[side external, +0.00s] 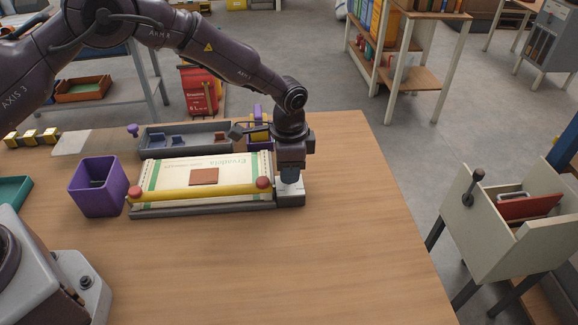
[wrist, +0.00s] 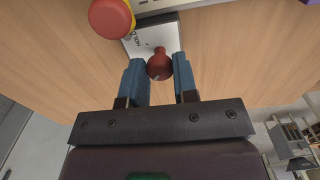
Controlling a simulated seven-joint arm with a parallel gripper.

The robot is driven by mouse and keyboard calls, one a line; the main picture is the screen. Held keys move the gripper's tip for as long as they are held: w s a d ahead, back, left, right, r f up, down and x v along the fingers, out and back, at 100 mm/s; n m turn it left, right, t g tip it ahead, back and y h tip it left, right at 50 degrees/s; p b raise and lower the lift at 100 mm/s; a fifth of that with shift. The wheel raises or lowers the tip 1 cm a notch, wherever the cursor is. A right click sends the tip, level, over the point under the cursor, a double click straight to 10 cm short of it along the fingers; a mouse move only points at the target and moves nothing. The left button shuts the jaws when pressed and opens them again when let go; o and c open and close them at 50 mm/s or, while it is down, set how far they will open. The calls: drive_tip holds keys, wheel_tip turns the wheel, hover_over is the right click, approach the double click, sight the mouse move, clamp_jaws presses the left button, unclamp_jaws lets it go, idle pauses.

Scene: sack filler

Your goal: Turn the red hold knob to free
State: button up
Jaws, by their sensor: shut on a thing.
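The red hold knob (wrist: 159,67) sits on a light plate (wrist: 150,36) marked HOLD in the wrist view. It has a round body with a narrower part pointing towards the top of the picture. My gripper (wrist: 160,76) has its blue fingers on either side of the knob, shut on it. In the side view my gripper (side external: 290,176) points down over the plate (side external: 290,195) at the right end of the sack filler; its fingers hide the knob there.
A cream and green sack (side external: 205,174) lies on the grey base, under a yellow bar (side external: 200,191) with red ends. A purple bin (side external: 98,190) stands left of it, and a grey tray (side external: 185,138) behind. The wooden table (side external: 270,260) is clear in front.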

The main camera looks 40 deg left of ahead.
drive_tip(key=shift+d, duration=0.1)
idle(0.3)
drive_tip(key=o, duration=0.9)
wheel_tip(320, 180, up, 13)
drive_tip(key=shift+n, duration=0.3)
drive_tip(key=s+a+r+n+t, duration=0.2)
drive_tip(key=s+a+r+n, duration=0.1)
drive_tip(key=s, duration=0.7)
drive_tip(key=s+a+r+n+t, duration=0.1)
drive_tip(key=s+a+r+n, duration=0.1)
drive_tip(key=s+a+r, duration=0.4)
drive_tip(key=s+a+r+n+t, duration=0.2)
drive_tip(key=s+a+r, duration=0.3)
drive_tip(key=s, duration=0.9)
wheel_tip(320, 180, up, 3)
drive_tip(key=shift+a+f+n+t, duration=0.15)
drive_tip(key=shift+n+t, duration=0.15)
drive_tip(key=shift+n, duration=0.5)
